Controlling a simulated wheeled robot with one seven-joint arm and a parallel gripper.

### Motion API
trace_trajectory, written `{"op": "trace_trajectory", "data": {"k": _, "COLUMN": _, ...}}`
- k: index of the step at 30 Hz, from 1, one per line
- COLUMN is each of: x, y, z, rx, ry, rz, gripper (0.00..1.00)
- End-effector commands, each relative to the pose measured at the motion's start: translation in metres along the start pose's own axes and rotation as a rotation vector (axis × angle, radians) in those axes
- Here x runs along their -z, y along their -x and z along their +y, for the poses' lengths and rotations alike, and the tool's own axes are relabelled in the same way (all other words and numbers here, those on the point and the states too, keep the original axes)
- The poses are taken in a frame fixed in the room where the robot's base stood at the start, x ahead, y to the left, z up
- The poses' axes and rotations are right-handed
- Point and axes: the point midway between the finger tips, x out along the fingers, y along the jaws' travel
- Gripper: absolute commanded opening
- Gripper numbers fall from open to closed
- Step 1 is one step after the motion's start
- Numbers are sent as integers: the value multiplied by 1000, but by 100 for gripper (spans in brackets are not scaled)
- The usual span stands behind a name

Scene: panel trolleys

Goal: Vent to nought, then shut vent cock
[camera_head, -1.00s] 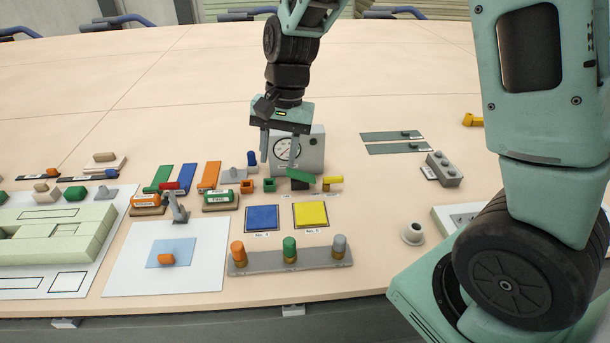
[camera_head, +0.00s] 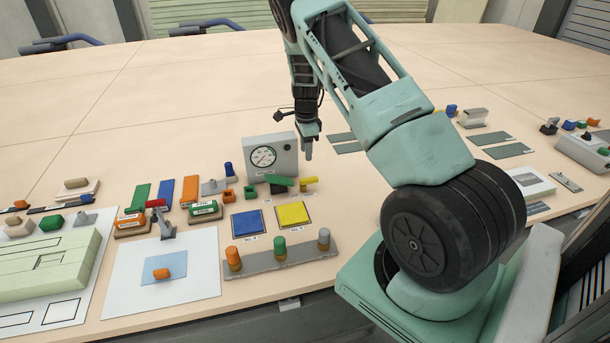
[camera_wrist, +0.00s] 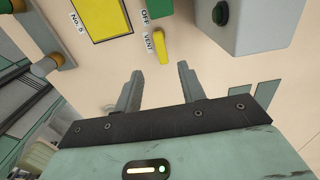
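The grey gauge box (camera_head: 285,158) stands upright on the table with a round white dial (camera_head: 263,156); its needle is too small to read surely. In front of it are a green lever (camera_head: 281,180) and a yellow lever (camera_head: 309,181). In the wrist view the yellow lever (camera_wrist: 159,46) lies beside the label "VENT", near a green part (camera_wrist: 152,5) and an "OFF" label. My gripper (camera_head: 308,150) is above the table, right of the gauge box. In the wrist view my gripper (camera_wrist: 158,78) is open and empty, fingers short of the yellow lever and apart from it.
Blue (camera_head: 248,223) and yellow (camera_head: 293,214) pads lie in front of the levers. A grey bar (camera_head: 282,256) with orange, green and grey-topped posts is nearer. Coloured blocks and labelled holders crowd the left. The table behind the gauge box is clear.

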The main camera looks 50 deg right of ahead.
Motion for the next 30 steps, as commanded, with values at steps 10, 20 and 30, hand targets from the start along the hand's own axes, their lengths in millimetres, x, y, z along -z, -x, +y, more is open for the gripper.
{"op": "trace_trajectory", "data": {"k": 10, "x": 0, "y": -71, "z": 1, "rx": -3, "ry": 1, "rz": 0, "gripper": 40}}
{"op": "trace_trajectory", "data": {"k": 20, "x": 0, "y": -111, "z": 0, "rx": 0, "ry": 2, "rz": 0, "gripper": 40}}
{"op": "trace_trajectory", "data": {"k": 30, "x": 0, "y": -115, "z": 0, "rx": 0, "ry": 2, "rz": -1, "gripper": 40}}
